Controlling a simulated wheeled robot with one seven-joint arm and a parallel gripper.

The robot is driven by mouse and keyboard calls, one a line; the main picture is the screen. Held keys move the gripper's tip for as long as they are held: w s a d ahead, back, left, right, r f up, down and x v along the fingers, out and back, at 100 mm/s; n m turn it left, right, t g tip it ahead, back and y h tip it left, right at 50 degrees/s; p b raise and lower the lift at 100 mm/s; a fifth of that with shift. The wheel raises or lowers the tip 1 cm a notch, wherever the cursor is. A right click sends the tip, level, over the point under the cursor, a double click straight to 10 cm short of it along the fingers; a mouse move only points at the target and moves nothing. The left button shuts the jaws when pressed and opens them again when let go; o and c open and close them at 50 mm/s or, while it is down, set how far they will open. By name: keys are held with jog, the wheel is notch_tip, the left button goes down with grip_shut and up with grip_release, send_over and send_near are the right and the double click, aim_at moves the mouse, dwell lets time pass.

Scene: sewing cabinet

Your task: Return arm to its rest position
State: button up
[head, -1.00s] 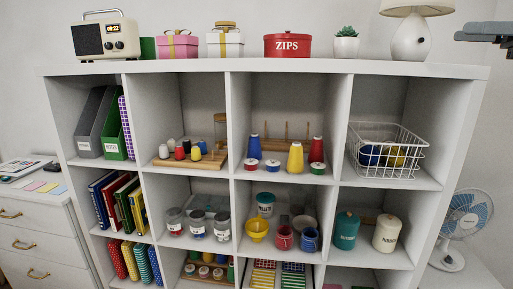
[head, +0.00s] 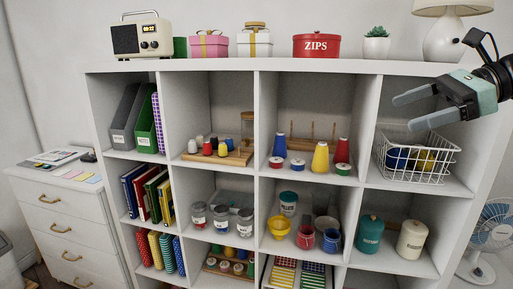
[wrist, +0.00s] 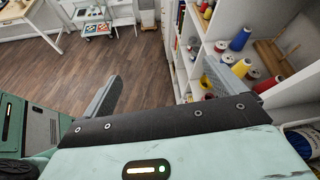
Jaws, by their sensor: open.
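My gripper (head: 402,110) is in the upper right of the head view, in front of the shelf's right column and just above the white wire basket (head: 420,165). Its two fingers are spread apart and nothing is between them. In the wrist view my gripper (wrist: 185,92) shows its fingers wide apart, with open floor and shelf cells beyond. The white shelf unit (head: 300,66) stands behind the gripper. The basket holds blue and yellow yarn.
On the shelf top are a radio (head: 141,37), gift boxes, a red ZIPS tin (head: 316,46), a plant (head: 376,43) and a lamp (head: 443,38). A fan (head: 494,228) stands at the right, drawers (head: 60,215) at the left. The wooden floor (wrist: 120,65) looks clear.

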jog(key=s+a+f+n+g+h, duration=0.55)
jog(key=s+a+f+n, duration=0.55)
jog(key=a+f, duration=0.35)
jog(key=s+a+f+n+h, duration=0.1)
jog(key=s+f+n+h, duration=0.1)
jog(key=s+f+n, duration=0.3)
jog(key=s+a+f+n+h, duration=0.1)
jog(key=s+f+n+h, duration=0.2)
jog(key=s+f+n, duration=0.2)
jog(key=s+n, duration=0.3)
jog(key=n, duration=0.3)
jog(key=shift+n+t+h, duration=0.35)
jog(key=shift+n, duration=0.05)
jog(key=shift+a, duration=0.1)
